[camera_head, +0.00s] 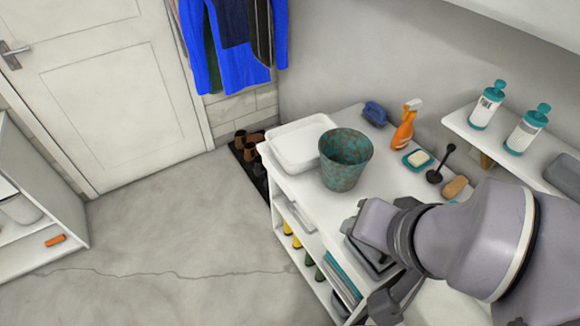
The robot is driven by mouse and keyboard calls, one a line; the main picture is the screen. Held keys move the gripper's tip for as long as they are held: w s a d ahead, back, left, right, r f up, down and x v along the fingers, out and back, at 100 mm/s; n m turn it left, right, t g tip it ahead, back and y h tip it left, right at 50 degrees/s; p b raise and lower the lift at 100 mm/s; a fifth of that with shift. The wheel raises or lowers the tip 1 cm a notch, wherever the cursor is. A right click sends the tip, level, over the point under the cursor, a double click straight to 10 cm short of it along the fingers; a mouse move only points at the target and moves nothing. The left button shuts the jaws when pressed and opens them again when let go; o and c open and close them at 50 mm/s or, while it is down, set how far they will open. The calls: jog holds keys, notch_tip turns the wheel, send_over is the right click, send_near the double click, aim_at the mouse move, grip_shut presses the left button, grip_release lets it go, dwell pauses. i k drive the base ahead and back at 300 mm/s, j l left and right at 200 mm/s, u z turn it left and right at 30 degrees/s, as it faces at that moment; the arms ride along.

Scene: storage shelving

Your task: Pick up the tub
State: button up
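A white rectangular tub (293,148) with a rounded rim sits at the far left end of the white shelf unit's top (296,188). It looks empty. A teal and rust-brown bucket (345,162) stands just right of it and overlaps its right edge in this view. My arm comes in from the lower right. My gripper (395,298) is low at its end, on the near side of the unit and well apart from the tub.
An orange spray bottle (405,126), blue object (375,114), soap dish (418,160), black plunger-like tool (441,165) and brown brush (455,187) stand along the back. Pump bottles (487,106) are on a wall shelf (513,150). Boots (248,147) are beyond the unit.

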aim_at(346, 152)
jog(key=i+j+z, duration=0.5)
jog(key=j+z, duration=0.25)
jog(key=i+j+z, duration=0.25)
jog(key=j, duration=0.2)
jog(key=j+z, duration=0.25)
jog(key=j, duration=0.1)
